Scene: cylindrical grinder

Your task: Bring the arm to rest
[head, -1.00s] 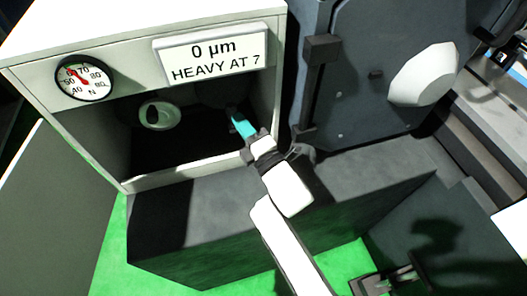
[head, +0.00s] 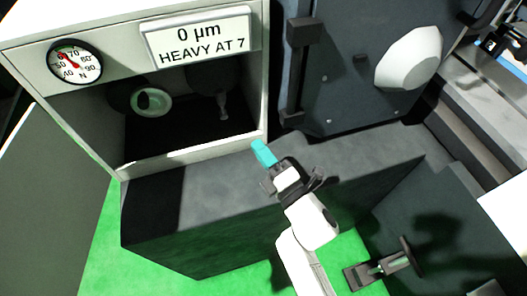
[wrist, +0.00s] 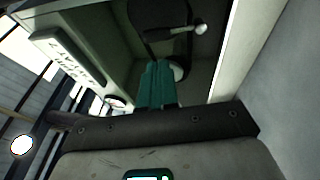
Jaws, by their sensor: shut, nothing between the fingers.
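My gripper (head: 263,153) is in the head view just outside the front right edge of the white cabinet (head: 150,160), above the grey machine bed (head: 350,160). Its teal fingers are together with nothing between them. In the wrist view the teal fingers (wrist: 157,85) show closed, pointing at the cabinet's opening. Inside the cabinet, a small light-coloured lever (head: 223,106) hangs from a dark round part (head: 212,77) at the right. It also shows in the wrist view (wrist: 200,28). A pale ring-shaped part (head: 150,101) sits to its left.
A sign (head: 198,36) on the cabinet reads "0 µm HEAVY AT 7", beside a round dial gauge (head: 74,62). A dark machine panel with a handle (head: 298,70) and white knob (head: 407,60) stands right. A T-shaped handle (head: 393,263) is low right. Green floor (head: 110,255) is clear.

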